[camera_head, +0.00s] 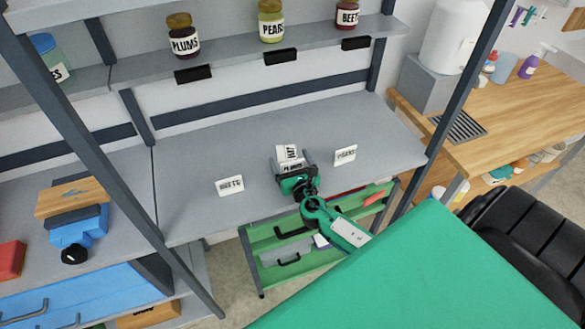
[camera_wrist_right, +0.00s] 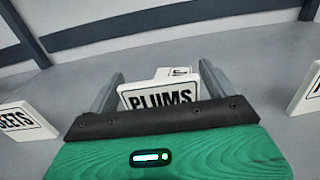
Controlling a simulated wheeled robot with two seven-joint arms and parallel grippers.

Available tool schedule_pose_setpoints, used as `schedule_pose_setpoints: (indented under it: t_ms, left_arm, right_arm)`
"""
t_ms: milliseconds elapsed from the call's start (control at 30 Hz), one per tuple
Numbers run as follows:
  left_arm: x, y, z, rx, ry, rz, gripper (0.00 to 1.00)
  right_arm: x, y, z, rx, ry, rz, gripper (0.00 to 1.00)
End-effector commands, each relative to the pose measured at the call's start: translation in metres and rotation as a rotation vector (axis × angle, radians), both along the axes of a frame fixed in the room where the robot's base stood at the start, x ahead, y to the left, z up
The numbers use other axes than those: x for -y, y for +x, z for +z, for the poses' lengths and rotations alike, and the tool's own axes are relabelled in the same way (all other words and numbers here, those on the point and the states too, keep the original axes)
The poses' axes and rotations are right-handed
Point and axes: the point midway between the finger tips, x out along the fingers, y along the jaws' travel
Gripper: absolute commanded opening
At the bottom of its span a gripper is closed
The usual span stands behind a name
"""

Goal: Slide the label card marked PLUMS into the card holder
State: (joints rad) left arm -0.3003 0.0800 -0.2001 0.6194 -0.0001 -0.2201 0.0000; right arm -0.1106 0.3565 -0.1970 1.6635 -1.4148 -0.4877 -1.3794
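The white PLUMS card (camera_wrist_right: 160,97) stands between the two fingers of my right gripper (camera_wrist_right: 161,82) in the right wrist view. The fingers are spread, one at each side edge of the card; I cannot tell if they touch it. In the head view the right gripper (camera_head: 295,170) is low over the grey worktop with the PLUMS card (camera_head: 292,166) partly hidden. Dark card holders sit on the shelf's front edge: one under the PLUMS jar (camera_head: 193,74), one under the PEARS jar (camera_head: 281,57) and one under the BEETS jar (camera_head: 356,43). My left gripper is not in view.
Another white card (camera_head: 287,152) is just behind the PLUMS card. The BEETS card (camera_head: 229,186) is to the left and the PEARS card (camera_head: 345,154) to the right. The PLUMS jar (camera_head: 184,41) stands on the shelf (camera_head: 225,51). The worktop (camera_head: 200,155) behind the cards is clear.

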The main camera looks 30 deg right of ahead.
Motion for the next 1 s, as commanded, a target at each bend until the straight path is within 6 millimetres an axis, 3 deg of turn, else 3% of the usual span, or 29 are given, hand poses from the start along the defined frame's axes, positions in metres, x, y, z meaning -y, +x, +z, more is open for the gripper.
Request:
schedule_pose_setpoints:
  t_ms: [33,200,467,667,867,1000]
  left_arm:
    - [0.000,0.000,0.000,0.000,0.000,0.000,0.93]
    - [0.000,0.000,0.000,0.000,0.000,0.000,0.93]
    - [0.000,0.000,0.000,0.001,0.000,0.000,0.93]
    - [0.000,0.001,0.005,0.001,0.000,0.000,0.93]
    - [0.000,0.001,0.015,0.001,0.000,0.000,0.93]
    - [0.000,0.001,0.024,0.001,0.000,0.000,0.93]
  right_arm:
    - [0.000,0.000,0.000,0.000,0.000,0.000,0.76]
    - [0.000,0.000,0.000,0.000,0.000,0.000,0.46]
    - [0.000,0.000,0.001,0.000,0.000,0.000,0.46]
    - [0.000,0.000,0.013,0.002,0.000,-0.001,0.46]
    - [0.000,0.000,0.047,0.004,0.000,0.001,0.46]
    - [0.000,0.000,0.082,0.005,0.000,0.002,0.46]
